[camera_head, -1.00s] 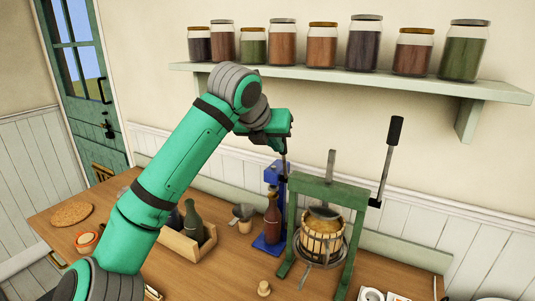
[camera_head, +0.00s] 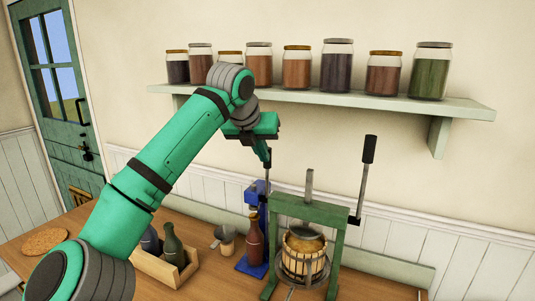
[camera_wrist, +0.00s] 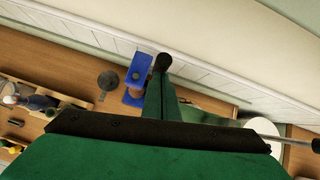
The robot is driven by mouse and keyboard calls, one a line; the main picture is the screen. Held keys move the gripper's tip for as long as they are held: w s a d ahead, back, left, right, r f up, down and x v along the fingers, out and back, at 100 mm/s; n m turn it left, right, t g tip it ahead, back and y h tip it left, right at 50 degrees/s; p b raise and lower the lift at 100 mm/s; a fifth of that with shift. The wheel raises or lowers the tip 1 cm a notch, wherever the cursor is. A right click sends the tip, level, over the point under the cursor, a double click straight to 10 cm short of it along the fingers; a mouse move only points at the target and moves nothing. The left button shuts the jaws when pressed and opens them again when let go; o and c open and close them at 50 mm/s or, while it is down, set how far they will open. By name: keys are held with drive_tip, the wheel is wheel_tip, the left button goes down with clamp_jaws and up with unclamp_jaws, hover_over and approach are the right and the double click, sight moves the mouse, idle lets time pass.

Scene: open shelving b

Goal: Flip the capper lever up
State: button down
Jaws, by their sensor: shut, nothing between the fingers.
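The blue capper (camera_head: 257,195) stands on the table against the wall, with a dark red bottle (camera_head: 255,240) upright on its base. The capper's thin lever (camera_head: 267,183) stands nearly upright above the stand, its top close under my fingertips. In the wrist view a black knob (camera_wrist: 162,62), apparently the lever's end, lies at the tip of my fingers, and the blue capper (camera_wrist: 135,75) is beyond it to the left. My gripper (camera_head: 268,163) is shut and empty, pointing down above the capper. Whether it touches the lever I cannot tell.
A green-framed press (camera_head: 335,215) with a wooden basket (camera_head: 303,256) stands close right of the capper, its black-handled lever (camera_head: 368,150) raised. A wooden crate (camera_head: 160,267) with dark bottles is on the left. A wall shelf (camera_head: 330,98) holding several jars runs behind my arm.

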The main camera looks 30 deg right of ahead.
drive_tip(key=shift+w+d+r, duration=0.3)
drive_tip(key=shift+d+r, duration=0.15)
drive_tip(key=v, duration=1.1)
drive_tip(key=shift+s, duration=0.45)
